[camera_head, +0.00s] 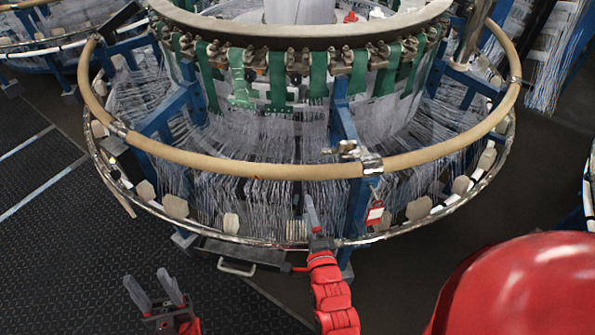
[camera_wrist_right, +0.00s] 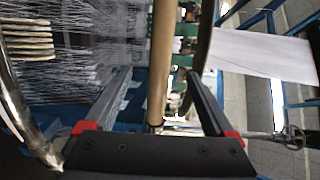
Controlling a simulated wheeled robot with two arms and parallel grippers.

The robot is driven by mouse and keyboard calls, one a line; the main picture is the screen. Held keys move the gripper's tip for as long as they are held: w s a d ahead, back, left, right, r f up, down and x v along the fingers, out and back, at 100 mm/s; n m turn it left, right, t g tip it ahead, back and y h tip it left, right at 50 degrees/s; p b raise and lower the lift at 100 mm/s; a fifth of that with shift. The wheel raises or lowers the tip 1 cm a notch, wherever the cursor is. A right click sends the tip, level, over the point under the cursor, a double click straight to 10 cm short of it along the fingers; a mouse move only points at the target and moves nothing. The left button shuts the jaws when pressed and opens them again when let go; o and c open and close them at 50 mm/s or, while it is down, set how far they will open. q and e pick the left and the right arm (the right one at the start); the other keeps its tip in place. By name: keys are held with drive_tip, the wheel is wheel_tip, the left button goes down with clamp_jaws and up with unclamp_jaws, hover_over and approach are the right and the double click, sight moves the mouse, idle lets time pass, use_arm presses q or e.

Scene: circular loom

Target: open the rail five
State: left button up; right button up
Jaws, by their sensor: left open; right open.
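The tan curved rail (camera_head: 240,167) rings the front of the circular loom, with metal joint clamps (camera_head: 371,163) between its sections. No number is readable, so I cannot tell which section is rail five. My right gripper (camera_head: 313,212) is just below the front rail, near the middle, with one grey finger clearly showing. In the right wrist view, the open right gripper (camera_wrist_right: 160,75) has the tan rail (camera_wrist_right: 162,60) lined up in the gap between its fingers; contact cannot be told. My left gripper (camera_head: 154,282) is open and empty, low over the floor, away from the loom.
A shiny metal lower ring (camera_head: 210,238) runs below the rail, with threads and blue posts (camera_head: 357,205) behind. A red tag (camera_head: 375,212) hangs right of my right gripper. A handled black box (camera_head: 240,258) sits below. Dark floor (camera_head: 60,230) is clear at left.

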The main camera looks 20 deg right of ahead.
sight(300, 178)
drive_tip(key=w, duration=0.5)
drive_tip(key=w+d+b, duration=0.1)
drive_tip(key=w, duration=0.4)
drive_tip(key=w+d, duration=0.1)
drive_tip(key=w, duration=0.4)
drive_tip(key=shift+w+f, duration=0.1)
drive_tip(key=shift+f, duration=0.05)
clamp_jaws()
